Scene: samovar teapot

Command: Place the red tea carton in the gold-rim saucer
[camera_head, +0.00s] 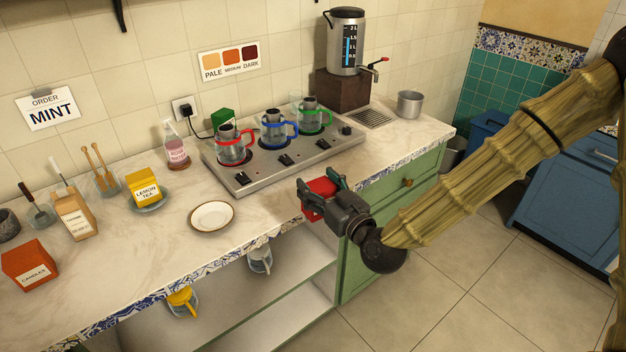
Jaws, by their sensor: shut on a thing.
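My gripper (321,194) is at the counter's front edge, in front of the burner plate, at the end of my arm coming from the right. It is shut on a red carton (318,203), which is partly hidden by the fingers and wrist. The carton's label cannot be read. The gold-rim saucer (212,216) is a white, empty dish with a brownish-gold rim. It lies on the counter to the left of my gripper, clearly apart from the carton.
The burner plate (289,161) carries pots with red, blue and green handles. A yellow lemon tea carton (145,188) stands in a dish left of the saucer. A rose water bottle (175,145) and orange candles box (30,265) also stand there. Counter between saucer and burner plate is clear.

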